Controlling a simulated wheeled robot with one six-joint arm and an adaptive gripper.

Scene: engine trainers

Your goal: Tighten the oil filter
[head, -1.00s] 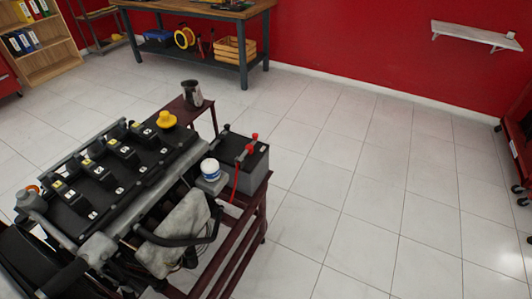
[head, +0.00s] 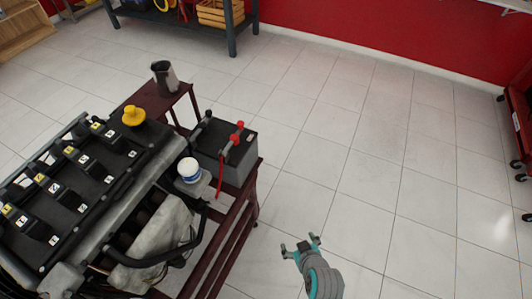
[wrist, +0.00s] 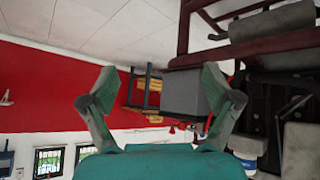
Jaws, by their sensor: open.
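The oil filter (head: 189,170) is a small white cylinder with a blue band, upright at the right side of the engine (head: 85,190), beside the battery. My gripper (head: 301,245) is open and empty, to the right of the engine stand and apart from the filter, above the floor in the picture. In the wrist view my gripper (wrist: 158,82) shows its two fingers spread wide with nothing between them touching.
A grey battery (head: 228,155) with red and black clamps stands right of the filter on the dark red stand (head: 222,232). A yellow cap (head: 133,115) and a metal jug (head: 165,76) are behind. The tiled floor (head: 350,170) on the right is clear.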

